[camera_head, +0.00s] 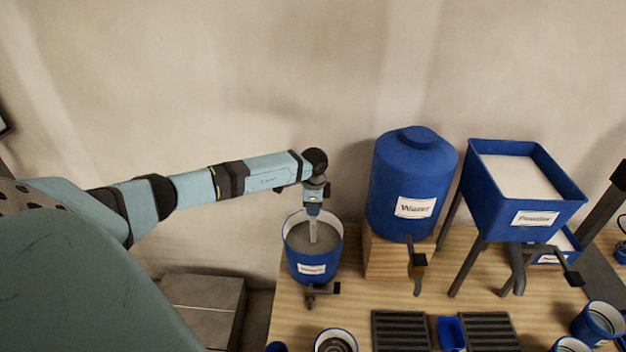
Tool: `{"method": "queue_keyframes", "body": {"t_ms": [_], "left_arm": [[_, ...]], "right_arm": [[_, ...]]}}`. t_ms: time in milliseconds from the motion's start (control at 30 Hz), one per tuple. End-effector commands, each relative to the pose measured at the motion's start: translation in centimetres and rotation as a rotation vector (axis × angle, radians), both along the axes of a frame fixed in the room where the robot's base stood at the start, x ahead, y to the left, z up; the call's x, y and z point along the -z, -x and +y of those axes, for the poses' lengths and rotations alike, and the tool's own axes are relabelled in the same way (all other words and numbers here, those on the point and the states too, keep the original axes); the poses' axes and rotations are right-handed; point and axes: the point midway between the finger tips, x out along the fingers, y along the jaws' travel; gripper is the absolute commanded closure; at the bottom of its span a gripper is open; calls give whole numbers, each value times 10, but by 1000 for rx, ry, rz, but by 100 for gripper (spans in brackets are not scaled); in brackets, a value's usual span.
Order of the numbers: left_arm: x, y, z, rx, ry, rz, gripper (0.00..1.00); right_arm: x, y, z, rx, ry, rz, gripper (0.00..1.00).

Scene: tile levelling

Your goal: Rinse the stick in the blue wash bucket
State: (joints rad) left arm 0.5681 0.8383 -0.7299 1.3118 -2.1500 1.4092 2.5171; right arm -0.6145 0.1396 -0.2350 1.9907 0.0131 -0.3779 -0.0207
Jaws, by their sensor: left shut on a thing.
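The blue wash bucket (313,267) stands at the left end of the wooden table, with a white label and a tap low on its front. Its rim is white inside and it holds grey liquid. My left gripper (313,208) is above the bucket, shut on the stick (313,232). The stick is pale and points down inside the rim; its lower end appears to be in the grey liquid, so its tip is hidden. My right gripper is not in view.
A blue water tank (410,180) stands on a wooden block right of the bucket. A blue powder hopper (525,190) on legs is further right. Dark slotted trays (401,331), a small blue container (451,333) and several cups line the front. Stacked tiles or boxes (205,300) lie left of the table.

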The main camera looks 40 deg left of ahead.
Motion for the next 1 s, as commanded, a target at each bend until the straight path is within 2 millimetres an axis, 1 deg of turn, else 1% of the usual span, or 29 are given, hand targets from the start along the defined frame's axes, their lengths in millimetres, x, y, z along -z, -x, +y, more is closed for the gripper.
{"method": "queue_keyframes", "body": {"t_ms": [400,767,1000], "left_arm": [[-43,0,1,-1,-1,-1,100],[-79,0,1,0,-1,-1,100],[-102,0,0,0,-1,-1,100]], "right_arm": [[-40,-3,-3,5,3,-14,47],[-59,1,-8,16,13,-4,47],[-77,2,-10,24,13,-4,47]]}}
